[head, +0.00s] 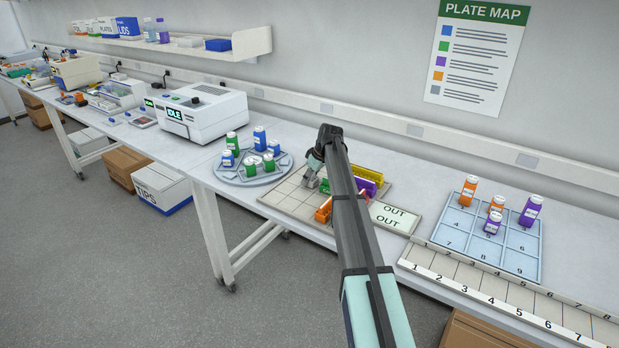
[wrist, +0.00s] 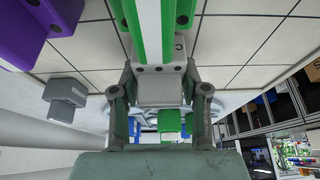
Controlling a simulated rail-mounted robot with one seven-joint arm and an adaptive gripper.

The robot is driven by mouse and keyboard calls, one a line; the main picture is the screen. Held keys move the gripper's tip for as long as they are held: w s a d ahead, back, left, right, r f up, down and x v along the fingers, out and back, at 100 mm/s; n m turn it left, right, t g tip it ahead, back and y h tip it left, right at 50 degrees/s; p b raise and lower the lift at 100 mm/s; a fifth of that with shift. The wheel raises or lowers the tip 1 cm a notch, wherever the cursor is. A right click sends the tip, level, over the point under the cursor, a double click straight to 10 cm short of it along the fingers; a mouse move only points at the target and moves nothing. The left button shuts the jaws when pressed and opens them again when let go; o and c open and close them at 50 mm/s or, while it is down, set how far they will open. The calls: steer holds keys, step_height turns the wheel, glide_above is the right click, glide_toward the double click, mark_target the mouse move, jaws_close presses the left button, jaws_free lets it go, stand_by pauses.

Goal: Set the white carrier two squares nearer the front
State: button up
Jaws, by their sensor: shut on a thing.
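My gripper (head: 313,172) is low over the left part of the gridded board. In the wrist view its two fingers (wrist: 160,98) are shut on a pale grey-white block marked with a letter C, which looks like the white carrier (wrist: 158,85). The fingers hide part of its sides, and in the head view it is mostly hidden by my gripper. A green carrier (head: 326,187) lies close beside it and shows in the wrist view as green bars (wrist: 185,14). I cannot tell whether the held block touches the board.
The gridded board (head: 284,199) also holds orange (head: 323,211), purple (head: 367,187) and yellow (head: 366,172) carriers. An OUT panel (head: 394,217) is at its right. A round rack (head: 227,172) with bottles stands left. The board's front left squares look clear.

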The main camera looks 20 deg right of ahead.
steer(key=shift+f, duration=0.1)
steer(key=o, duration=1.1)
steer(key=shift+o, duration=0.2)
steer(key=b+v, duration=0.2)
steer(key=v, duration=1)
steer(key=shift+b, duration=0.3)
steer(key=shift+a, duration=0.15)
